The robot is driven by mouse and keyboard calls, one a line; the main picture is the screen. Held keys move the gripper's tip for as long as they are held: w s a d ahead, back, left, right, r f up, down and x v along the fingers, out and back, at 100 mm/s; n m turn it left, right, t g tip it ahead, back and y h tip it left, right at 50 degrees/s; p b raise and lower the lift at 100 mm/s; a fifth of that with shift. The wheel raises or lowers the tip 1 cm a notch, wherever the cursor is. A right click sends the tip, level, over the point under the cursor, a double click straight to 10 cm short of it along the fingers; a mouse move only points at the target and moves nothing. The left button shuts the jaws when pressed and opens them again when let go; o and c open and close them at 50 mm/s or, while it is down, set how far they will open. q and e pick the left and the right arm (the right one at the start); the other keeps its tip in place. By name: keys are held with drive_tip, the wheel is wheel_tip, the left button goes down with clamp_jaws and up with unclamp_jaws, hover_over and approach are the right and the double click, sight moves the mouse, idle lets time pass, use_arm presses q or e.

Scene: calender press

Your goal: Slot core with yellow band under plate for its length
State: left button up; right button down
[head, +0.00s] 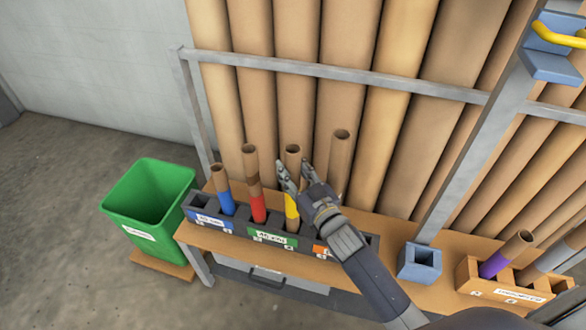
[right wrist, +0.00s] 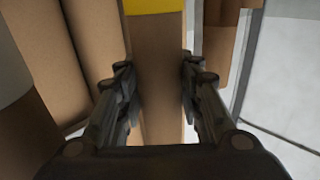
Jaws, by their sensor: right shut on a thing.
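The cardboard core with the yellow band (head: 291,207) stands close to upright at the right end of the green-plated section of the rack. Its lower end is hidden, so I cannot tell how deep it sits. My right gripper (head: 298,172) is shut on this core above the band, near its top. In the right wrist view the core (right wrist: 160,60) runs between the two fingers (right wrist: 158,80), with the yellow band at the top edge. The rack's front has a blue plate (head: 212,219), a green plate (head: 270,237) and an orange plate (head: 319,247); their lettering is too small to read surely. My left gripper is out of view.
Cores with a blue band (head: 226,202) and a red band (head: 257,207) stand left of it; a plain-topped core (head: 340,160) stands right. A green bin (head: 150,202) is at left. A purple-banded core (head: 495,264) sits in a wooden holder (head: 468,275). Tall tubes stand behind a grey rail (head: 330,73).

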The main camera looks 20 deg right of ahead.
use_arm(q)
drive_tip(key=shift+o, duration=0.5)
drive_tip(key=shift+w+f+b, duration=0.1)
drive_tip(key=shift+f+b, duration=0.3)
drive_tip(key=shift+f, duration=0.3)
use_arm(e)
drive_tip(key=shift+a+f, duration=0.1)
drive_tip(key=shift+f, duration=0.65)
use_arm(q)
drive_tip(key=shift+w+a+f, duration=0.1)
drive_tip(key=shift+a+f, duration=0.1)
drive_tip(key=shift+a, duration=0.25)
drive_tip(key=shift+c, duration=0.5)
use_arm(e)
drive_tip(key=shift+f, duration=0.3)
use_arm(q)
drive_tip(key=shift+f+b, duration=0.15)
drive_tip(key=shift+b, duration=0.2)
use_arm(e)
drive_tip(key=shift+f, duration=0.2)
drive_tip(key=c, duration=1)
unclamp_jaws()
drive_tip(key=shift+c, duration=0.2)
